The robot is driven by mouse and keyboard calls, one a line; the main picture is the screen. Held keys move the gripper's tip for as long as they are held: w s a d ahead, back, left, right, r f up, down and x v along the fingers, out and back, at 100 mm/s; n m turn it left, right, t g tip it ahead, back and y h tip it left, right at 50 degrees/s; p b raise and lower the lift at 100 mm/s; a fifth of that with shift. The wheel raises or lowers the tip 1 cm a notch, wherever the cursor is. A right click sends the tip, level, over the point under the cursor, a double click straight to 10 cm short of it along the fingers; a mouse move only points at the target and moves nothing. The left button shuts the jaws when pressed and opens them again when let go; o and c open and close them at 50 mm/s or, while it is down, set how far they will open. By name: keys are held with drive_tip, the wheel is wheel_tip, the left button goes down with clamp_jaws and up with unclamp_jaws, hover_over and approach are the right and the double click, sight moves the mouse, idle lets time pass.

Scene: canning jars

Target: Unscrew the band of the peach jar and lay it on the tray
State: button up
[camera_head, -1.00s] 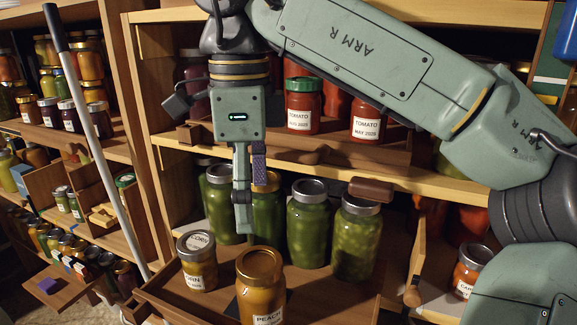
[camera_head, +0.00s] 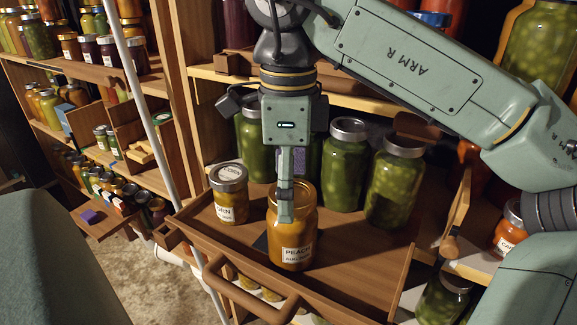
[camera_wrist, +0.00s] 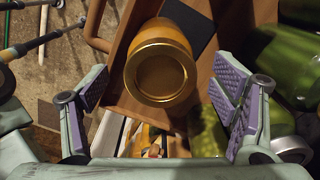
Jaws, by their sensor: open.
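The peach jar (camera_head: 292,245) stands upright on the wooden pull-out tray (camera_head: 362,245), its label facing front. Its gold band (camera_wrist: 160,70) is on the jar mouth, seen from above in the wrist view. In the head view my finger covers part of the band. My gripper (camera_head: 285,218) points down at the peach jar. In the wrist view my gripper (camera_wrist: 160,88) is open, with its purple-padded fingers wide apart on either side of the jar. The band lies between them in the picture with clear gaps on both sides. I see no contact.
A corn jar (camera_head: 229,195) stands close left of the peach jar. Green jars (camera_head: 343,165) stand behind and right. A dark flat square (camera_wrist: 187,25) lies beside the peach jar. The tray has a brown handle (camera_head: 252,292) in front. Bare tray shows to the right.

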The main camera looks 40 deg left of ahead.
drive_tip(key=c, duration=1.3)
drive_tip(key=shift+r+n+p, duration=0.15)
drive_tip(key=shift+n+p, duration=0.5)
drive_tip(key=shift+n, duration=0.05)
drive_tip(key=shift+n+p, duration=0.4)
drive_tip(key=shift+n, duration=0.4)
drive_tip(key=shift+f+n, duration=0.2)
drive_tip(key=shift+n, duration=0.1)
drive_tip(key=shift+r+p, duration=0.95)
drive_tip(key=shift+r, duration=0.35)
wheel_tip(320, 180, up, 4)
drive_tip(key=p, duration=0.3)
drive_tip(key=shift+d+r+p, duration=0.1)
drive_tip(key=shift+p, duration=0.3)
